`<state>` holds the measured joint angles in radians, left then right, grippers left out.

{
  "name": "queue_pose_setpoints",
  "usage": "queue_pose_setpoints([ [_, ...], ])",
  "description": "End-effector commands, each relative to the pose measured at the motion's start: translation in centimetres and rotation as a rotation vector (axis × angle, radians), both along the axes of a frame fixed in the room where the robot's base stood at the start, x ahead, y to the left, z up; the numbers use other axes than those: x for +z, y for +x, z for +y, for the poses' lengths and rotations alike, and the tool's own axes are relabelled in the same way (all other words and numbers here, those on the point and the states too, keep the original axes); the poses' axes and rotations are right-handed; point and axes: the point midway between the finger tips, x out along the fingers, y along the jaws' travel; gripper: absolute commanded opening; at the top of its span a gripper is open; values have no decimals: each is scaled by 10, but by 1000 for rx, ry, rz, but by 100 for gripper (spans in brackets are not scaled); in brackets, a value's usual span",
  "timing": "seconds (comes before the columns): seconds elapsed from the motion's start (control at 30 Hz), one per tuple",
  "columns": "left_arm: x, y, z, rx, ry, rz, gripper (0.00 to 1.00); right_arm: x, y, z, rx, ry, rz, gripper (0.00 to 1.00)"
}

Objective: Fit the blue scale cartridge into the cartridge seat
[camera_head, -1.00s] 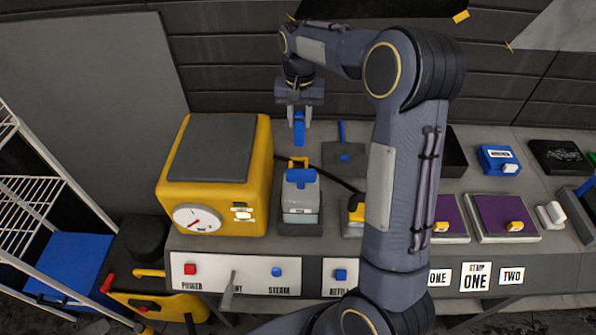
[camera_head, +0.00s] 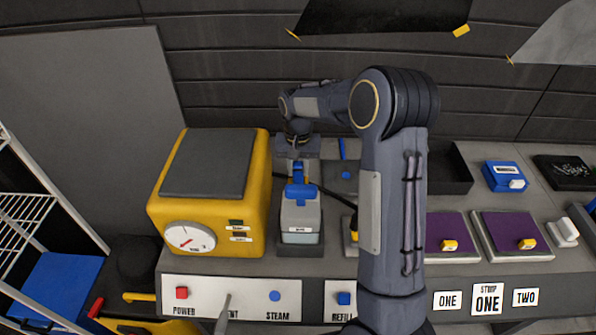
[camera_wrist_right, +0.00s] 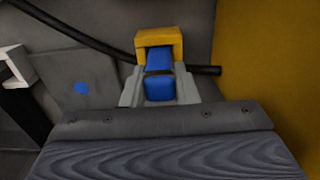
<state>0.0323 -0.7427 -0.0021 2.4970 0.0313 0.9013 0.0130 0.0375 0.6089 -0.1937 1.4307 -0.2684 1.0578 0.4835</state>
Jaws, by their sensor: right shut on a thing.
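My right gripper (camera_head: 298,172) points down behind the grey seat unit (camera_head: 300,222), left of centre in the head view. It is shut on the blue cartridge (camera_wrist_right: 160,88), which shows between its pale fingers in the wrist view. A yellow bracket (camera_wrist_right: 158,42) stands just beyond the fingers, with more blue framed inside it. I cannot tell whether that blue is part of the cartridge, or whether the cartridge touches the seat. In the head view, a blue T-shaped piece (camera_head: 299,192) shows at the top of the seat unit. My left gripper is not in view.
A yellow machine (camera_head: 208,200) with a dial stands close left of the seat unit. A black cable (camera_wrist_right: 90,42) runs behind the bracket. A dark plate with a blue dot (camera_wrist_right: 82,88) lies to the other side. My right forearm hides part of the bench.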

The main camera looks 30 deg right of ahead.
Motion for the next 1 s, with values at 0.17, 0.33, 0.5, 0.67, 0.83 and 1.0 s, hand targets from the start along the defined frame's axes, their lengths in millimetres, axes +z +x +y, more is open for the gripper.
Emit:
queue_pose_setpoints([
  [0.17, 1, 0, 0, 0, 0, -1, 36, 1, 0, 0, 0, 0, 0, 3],
  [0.33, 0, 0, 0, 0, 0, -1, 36, -1, 0, 0, 0, 0, 0, 35],
  [0.5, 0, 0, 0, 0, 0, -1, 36, -1, 0, 0, 0, 0, 0, 49],
  [0.67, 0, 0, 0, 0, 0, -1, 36, -1, 0, 0, 0, 0, 0, 49],
  [0.83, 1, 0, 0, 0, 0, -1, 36, 7, 1, 0, 0, -1, -3, 49],
  [1.0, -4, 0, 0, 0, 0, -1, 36, 36, 1, 0, 0, 0, -6, 49],
])
